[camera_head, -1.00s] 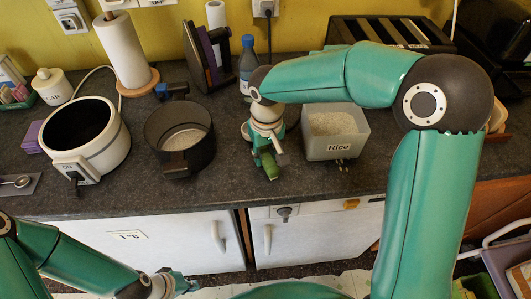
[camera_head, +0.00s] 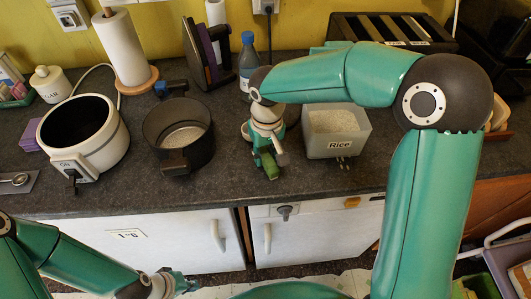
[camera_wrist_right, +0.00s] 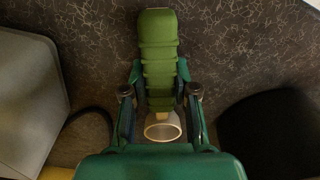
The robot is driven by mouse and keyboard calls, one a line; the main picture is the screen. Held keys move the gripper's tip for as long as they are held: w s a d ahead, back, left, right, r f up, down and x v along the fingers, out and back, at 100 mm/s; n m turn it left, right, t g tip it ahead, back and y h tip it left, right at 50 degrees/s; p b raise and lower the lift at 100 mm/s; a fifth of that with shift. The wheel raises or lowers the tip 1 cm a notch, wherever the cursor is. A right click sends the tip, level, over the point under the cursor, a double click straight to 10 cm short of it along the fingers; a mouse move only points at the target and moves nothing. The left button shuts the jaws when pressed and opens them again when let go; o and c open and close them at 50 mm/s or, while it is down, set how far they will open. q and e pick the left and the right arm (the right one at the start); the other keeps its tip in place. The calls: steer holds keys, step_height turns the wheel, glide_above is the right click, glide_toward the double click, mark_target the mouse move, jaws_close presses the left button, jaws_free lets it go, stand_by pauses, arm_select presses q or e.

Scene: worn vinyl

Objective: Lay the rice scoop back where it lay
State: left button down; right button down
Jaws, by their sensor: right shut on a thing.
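The rice scoop has a ribbed green handle, which points up the right wrist view (camera_wrist_right: 158,55). Its end also shows in the head view (camera_head: 271,172). My right gripper (camera_wrist_right: 160,98) is shut on this handle, with a finger on either side. A pale round rim below the handle in the wrist view looks like part of the scoop; the rest is hidden by my gripper. In the head view, my right gripper (camera_head: 267,157) is over the counter between the pot and the rice box. My left gripper (camera_head: 186,284) is low in front of the cabinets, its fingers unclear.
The clear rice box (camera_head: 337,147) stands just right of my right gripper. A dark pot (camera_head: 185,158) with some rice stands to its left. A white cooker (camera_head: 112,148) is further left. A blue bottle (camera_head: 248,60) stands behind.

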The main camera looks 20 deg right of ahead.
steer(key=shift+f, duration=0.15)
steer(key=c, duration=0.8)
jaws_free()
steer(key=shift+s+r+p, duration=0.1)
steer(key=shift+r+p, duration=2.7)
steer(key=shift+r, duration=1.3)
steer(key=r, duration=1.1)
steer(key=shift+s+d+r, duration=0.1)
steer(key=shift+s+r, duration=0.1)
steer(key=shift+r, duration=0.2)
